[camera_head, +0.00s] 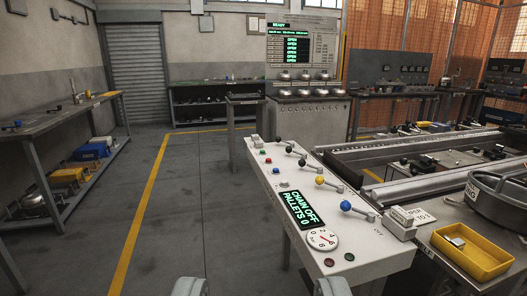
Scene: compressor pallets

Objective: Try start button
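A white control console (272,204) stands right of centre. Its screen (298,210) reads "CHAIN OFF PALLETS 0". Near its front edge are a dark red button (329,262) and a dark green button (350,257), below a round dial (322,239). Farther back are small green (263,151), red (268,160) and blue (276,171) buttons. I cannot read which button is the start button. My gripper (261,287) shows only as two grey fingertips at the bottom edge, wide apart with nothing visible between them. The right fingertip appears just left of the console's front buttons.
Levers with black, yellow (320,181) and blue (346,206) knobs rise from the console's right side. A conveyor frame (425,182) and a yellow tray (450,257) lie to the right. A bench (60,120) stands left. The floor between is clear.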

